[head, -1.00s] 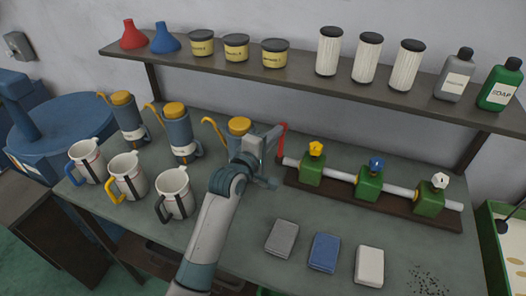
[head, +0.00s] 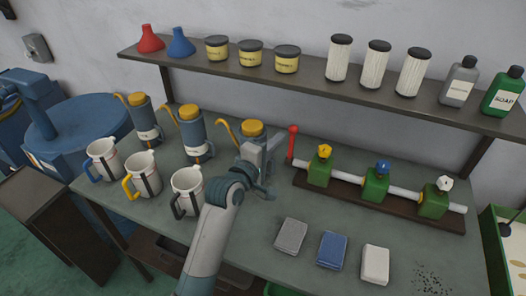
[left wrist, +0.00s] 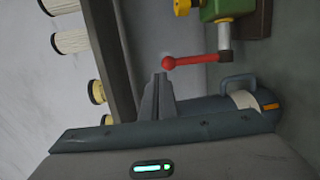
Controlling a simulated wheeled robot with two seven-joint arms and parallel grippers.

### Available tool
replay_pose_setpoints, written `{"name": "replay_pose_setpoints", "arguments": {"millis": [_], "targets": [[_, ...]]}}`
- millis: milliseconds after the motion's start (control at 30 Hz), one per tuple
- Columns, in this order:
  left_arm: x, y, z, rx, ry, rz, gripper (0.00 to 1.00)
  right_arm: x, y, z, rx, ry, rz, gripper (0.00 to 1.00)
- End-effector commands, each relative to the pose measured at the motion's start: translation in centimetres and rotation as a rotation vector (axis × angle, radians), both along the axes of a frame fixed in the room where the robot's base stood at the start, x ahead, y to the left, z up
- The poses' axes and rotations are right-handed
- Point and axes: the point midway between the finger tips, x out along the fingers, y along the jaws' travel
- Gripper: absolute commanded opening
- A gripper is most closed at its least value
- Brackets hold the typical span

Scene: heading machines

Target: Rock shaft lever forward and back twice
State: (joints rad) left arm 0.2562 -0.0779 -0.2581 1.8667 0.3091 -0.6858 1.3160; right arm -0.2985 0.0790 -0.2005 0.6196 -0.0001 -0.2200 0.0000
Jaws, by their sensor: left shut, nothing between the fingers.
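The shaft lever is a red rod with a round knob (head: 292,141) at the left end of the pale shaft (head: 349,177). It stands close to upright in the head view. It also shows in the left wrist view (left wrist: 195,60), with its knob just beyond my fingertips. My left gripper (head: 271,152) is shut and empty, just left of the lever, with a small gap that is hard to judge. Its shut fingers (left wrist: 159,80) point at the knob in the left wrist view. My right gripper is out of view.
The shaft carries several green blocks with coloured knobs on a brown board (head: 358,203). An oil can (head: 252,133) stands close behind my left gripper. Mugs (head: 187,192) stand left, and sponge-like blocks (head: 332,250) lie in front. A loaded shelf (head: 310,82) hangs above.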

Motion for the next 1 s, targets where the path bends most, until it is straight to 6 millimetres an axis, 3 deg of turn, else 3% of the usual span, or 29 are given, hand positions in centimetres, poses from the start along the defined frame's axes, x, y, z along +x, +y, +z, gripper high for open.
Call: {"name": "replay_pose_setpoints", "arguments": {"millis": [500,1000], "targets": [[-5.6,2.8,2.0,0.0,0.0,0.0,0.0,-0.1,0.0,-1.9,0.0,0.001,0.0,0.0],[-6.3,3.2,2.3,0.0,0.001,0.0,0.0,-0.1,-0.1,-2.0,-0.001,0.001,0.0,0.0]]}}
